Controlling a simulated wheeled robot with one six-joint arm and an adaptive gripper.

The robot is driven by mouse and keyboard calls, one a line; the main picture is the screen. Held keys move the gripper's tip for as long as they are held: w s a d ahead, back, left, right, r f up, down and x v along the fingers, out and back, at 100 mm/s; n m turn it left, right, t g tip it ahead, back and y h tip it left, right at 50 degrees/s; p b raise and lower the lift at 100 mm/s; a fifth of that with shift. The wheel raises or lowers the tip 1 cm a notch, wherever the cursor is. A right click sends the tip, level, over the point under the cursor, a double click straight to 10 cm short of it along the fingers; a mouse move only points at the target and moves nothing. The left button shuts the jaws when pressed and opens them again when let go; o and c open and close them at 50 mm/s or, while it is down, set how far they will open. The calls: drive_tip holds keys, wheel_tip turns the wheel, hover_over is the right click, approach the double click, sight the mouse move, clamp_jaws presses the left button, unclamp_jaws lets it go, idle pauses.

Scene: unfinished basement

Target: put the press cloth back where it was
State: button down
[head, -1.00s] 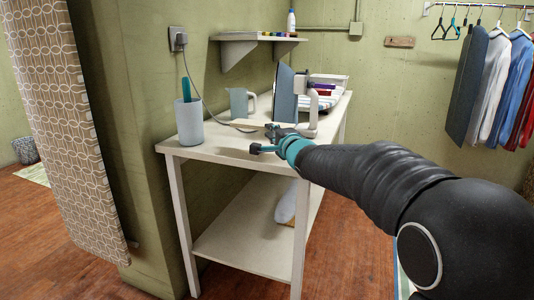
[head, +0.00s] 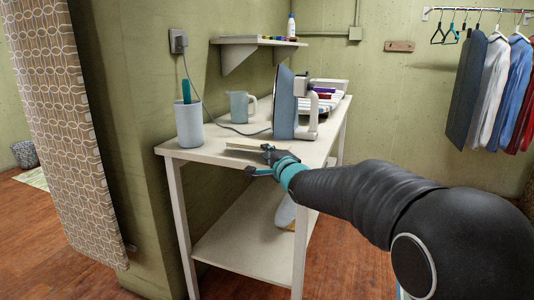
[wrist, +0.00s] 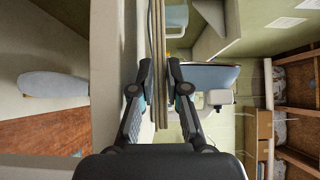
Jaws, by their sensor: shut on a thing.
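The press cloth (head: 245,146) is a thin, flat, beige folded piece. My gripper (head: 263,161) is shut on its near edge and holds it level, low over the front part of the white table (head: 200,152). In the wrist view the cloth (wrist: 158,40) shows edge-on as thin layers between the two fingertips of my gripper (wrist: 159,78). One finger lies between the cloth and the tabletop, so the held edge seems slightly above the table. Whether the far edge touches the table I cannot tell.
An iron (head: 284,104) stands upright behind the gripper, its cord running to the wall socket (head: 178,41). A grey cup (head: 189,126) stands left, a jug (head: 238,108) behind. Folded items (head: 325,102) lie at the table's far end. A wall shelf (head: 240,41) hangs above.

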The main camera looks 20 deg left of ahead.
drive_tip(key=shift+f, duration=0.5)
drive_tip(key=c, duration=1.4)
unclamp_jaws()
drive_tip(key=shift+c, duration=0.2)
